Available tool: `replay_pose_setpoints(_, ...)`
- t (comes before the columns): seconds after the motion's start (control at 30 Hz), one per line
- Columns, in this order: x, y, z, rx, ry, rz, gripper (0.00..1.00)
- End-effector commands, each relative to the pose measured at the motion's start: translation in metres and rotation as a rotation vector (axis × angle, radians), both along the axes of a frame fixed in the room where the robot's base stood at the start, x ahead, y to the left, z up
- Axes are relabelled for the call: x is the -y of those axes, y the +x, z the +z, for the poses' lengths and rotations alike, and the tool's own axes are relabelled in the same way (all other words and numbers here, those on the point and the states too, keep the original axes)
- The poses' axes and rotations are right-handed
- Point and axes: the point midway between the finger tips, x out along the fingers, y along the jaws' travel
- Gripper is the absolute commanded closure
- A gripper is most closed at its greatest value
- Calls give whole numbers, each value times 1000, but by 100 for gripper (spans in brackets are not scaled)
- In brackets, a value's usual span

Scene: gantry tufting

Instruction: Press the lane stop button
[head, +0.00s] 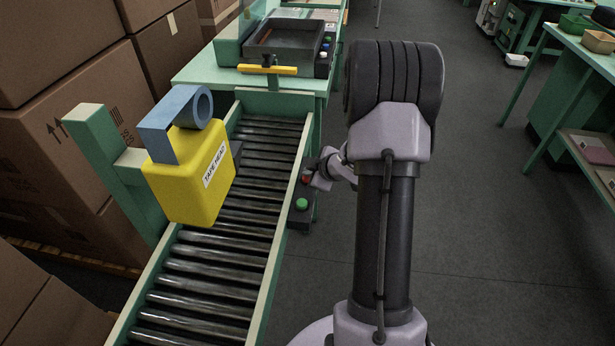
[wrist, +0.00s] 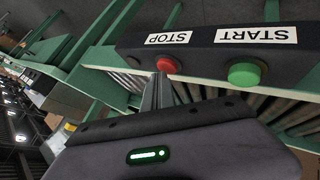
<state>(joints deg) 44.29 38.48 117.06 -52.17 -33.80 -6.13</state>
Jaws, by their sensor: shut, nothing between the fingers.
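The red stop button (wrist: 170,65) sits beside the STOP label on a dark control box (wrist: 200,50) in the wrist view. The green START button (wrist: 244,74) is to its right on the same box. My gripper (wrist: 159,78) is shut and empty, its fingertips right at the lower left edge of the red button. I cannot tell whether they touch it. In the head view the box hangs on the conveyor's right rail, with the red button (head: 306,180) behind the green one (head: 301,203). My gripper (head: 312,178) is beside the red button there, partly hidden by my wrist.
A roller conveyor (head: 215,268) with green rails runs left of the box. A yellow tape head (head: 190,185) stands over it. Stacked cartons (head: 60,130) fill the left side. A green bench (head: 210,65) is behind. The floor (head: 490,230) to the right is clear.

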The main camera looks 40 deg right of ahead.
Motion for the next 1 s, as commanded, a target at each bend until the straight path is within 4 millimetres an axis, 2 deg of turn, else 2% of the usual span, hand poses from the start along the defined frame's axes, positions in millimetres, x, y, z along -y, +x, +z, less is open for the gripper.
replay_pose_setpoints(0.43,0,0,-2,-1,1,-1,100)
replay_pose_setpoints(0.8,0,0,18,-1,1,-1,100)
replay_pose_setpoints(1.0,0,0,17,0,0,0,100)
